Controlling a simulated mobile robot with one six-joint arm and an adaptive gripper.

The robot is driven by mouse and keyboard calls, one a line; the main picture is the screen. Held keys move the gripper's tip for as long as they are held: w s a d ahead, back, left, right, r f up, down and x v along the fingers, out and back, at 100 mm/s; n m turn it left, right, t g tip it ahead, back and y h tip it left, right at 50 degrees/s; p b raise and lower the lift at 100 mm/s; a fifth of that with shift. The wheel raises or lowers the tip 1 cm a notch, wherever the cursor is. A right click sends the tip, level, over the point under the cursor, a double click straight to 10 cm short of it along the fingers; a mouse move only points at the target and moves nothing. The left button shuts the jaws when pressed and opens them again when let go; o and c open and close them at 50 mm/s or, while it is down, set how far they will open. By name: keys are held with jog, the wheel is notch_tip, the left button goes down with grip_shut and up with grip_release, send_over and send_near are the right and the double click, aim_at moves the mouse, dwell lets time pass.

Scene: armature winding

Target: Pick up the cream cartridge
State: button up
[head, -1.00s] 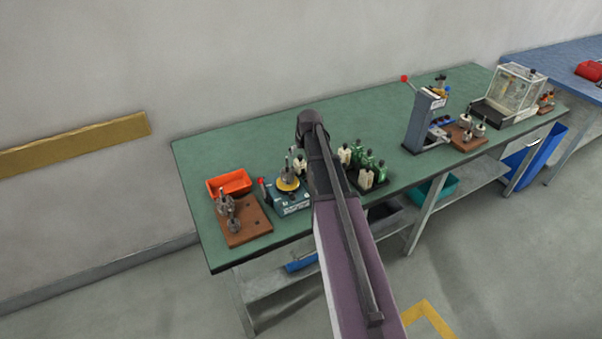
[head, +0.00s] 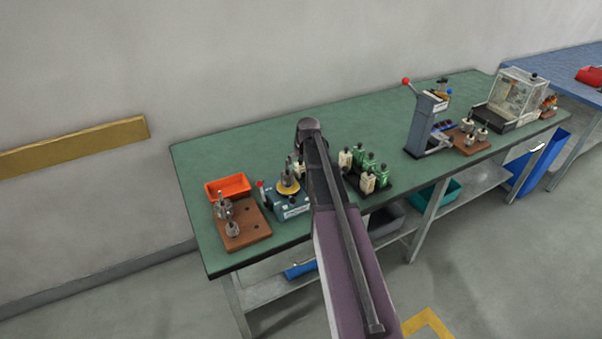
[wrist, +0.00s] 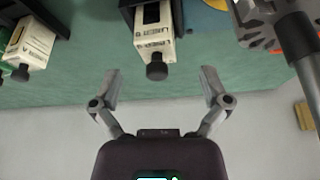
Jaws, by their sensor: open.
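A cream cartridge (wrist: 154,45) with a dark round cap sits in a black holder at the top middle of the wrist view, its capped end pointing towards me. My gripper (wrist: 160,88) is open and empty, its fingers apart to either side of and short of the cap. Another cream cartridge (wrist: 28,42) is at the upper left of the wrist view. In the head view, cream cartridges (head: 367,182) stand with green ones (head: 383,174) in a black tray right of my arm. One more cream cartridge (head: 299,168) shows partly just left of my arm, which hides my gripper there.
A winding machine (head: 291,204) with a yellow disc stands left of my arm. An orange bin (head: 229,186) and a brown board (head: 246,237) with metal armatures are further left. A grey press (head: 420,125) stands to the right. The green bench (head: 260,145) is clear at the back.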

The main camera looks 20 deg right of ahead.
aim_at(301, 163)
jog(key=shift+b+x, duration=2.3)
jog(key=shift+x, duration=0.3)
grip_shut()
